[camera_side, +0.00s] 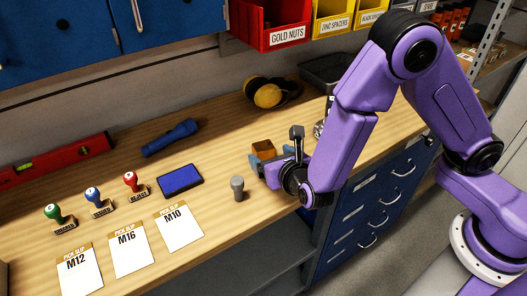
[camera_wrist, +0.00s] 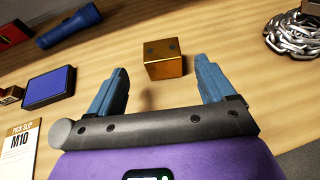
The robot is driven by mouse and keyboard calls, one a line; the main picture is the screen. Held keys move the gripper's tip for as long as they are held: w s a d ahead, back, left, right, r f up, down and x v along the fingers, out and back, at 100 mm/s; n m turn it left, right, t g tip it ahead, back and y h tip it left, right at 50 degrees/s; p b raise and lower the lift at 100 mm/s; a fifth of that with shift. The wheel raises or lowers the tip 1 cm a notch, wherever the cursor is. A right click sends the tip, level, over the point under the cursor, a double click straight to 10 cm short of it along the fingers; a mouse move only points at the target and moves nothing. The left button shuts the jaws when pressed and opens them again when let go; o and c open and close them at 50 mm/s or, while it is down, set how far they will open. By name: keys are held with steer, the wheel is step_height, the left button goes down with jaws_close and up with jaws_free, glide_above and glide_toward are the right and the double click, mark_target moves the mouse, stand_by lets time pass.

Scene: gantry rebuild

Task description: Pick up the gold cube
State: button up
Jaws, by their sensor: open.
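The gold cube (camera_wrist: 164,66) rests on the wooden workbench, just ahead of my gripper (camera_wrist: 160,85) in the wrist view. My gripper's two blue fingers are spread apart, and the cube lies beyond the gap between them, roughly centred, with nothing held. In the side view the cube (camera_side: 263,148) shows as a small brown-gold block behind the fingers of my gripper (camera_side: 273,162). Part of it is hidden by the fingers there. I cannot tell from these views whether a finger touches it.
A blue ink pad (camera_side: 180,181), a flashlight (camera_side: 171,137), several stamps and several pick slips lie to the left. A chain (camera_wrist: 293,35) lies to the right in the wrist view. Yellow earmuffs (camera_side: 268,95) sit behind.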

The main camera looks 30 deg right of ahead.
mark_target(267, 152)
steer(key=shift+x, duration=3.15)
steer(key=shift+s+d+f, duration=0.1)
steer(key=shift+d, duration=0.05)
steer(key=c, duration=1.2)
